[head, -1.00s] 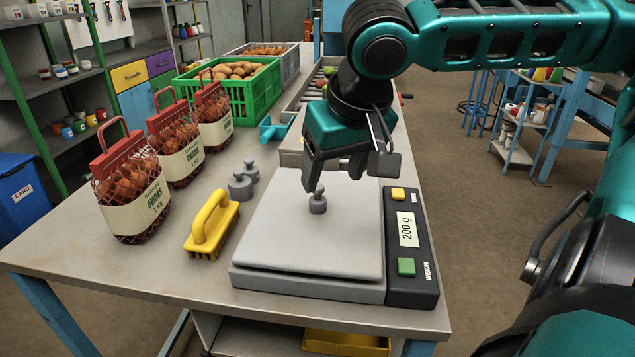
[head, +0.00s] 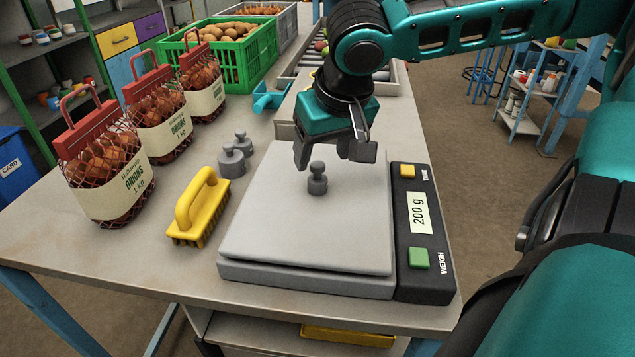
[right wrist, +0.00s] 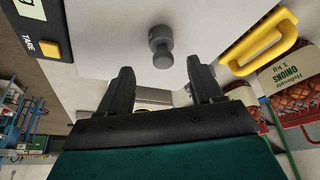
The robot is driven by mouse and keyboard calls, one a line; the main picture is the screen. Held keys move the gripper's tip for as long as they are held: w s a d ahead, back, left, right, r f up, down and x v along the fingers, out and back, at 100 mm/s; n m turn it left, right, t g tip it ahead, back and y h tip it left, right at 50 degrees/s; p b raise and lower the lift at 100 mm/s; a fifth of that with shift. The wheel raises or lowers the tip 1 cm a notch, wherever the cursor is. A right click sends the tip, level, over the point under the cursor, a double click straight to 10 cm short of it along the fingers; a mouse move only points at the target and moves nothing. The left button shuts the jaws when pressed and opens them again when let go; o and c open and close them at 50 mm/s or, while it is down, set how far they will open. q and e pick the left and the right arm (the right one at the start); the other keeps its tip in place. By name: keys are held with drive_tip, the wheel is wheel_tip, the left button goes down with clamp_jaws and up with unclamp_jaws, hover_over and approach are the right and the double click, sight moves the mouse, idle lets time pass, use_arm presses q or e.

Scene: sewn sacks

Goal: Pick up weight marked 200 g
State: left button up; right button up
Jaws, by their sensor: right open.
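A small grey weight with a knob (head: 317,180) stands upright on the flat plate of the scale (head: 258,215). My right gripper (head: 335,158) is open and empty, just behind and above the weight. In the right wrist view, the weight (right wrist: 161,46) lies beyond the open fingertips (right wrist: 160,78), roughly centred between them and apart from both. Any marking on the weight is too small to read. My left gripper is not in view.
Two other grey weights (head: 232,161) stand left of the scale. A yellow brush (head: 200,207) lies nearer the front. Several red-handled onion sacks (head: 112,178) line the left side, with a green potato crate (head: 262,56) behind. The table's front strip is clear.

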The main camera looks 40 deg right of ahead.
sight(318, 164)
drive_tip(key=shift+b+x, duration=0.65)
drive_tip(key=shift+x, duration=2.2)
drive_tip(key=shift+w+a, duration=0.15)
drive_tip(key=shift+a, duration=0.05)
drive_tip(key=shift+c, duration=0.5)
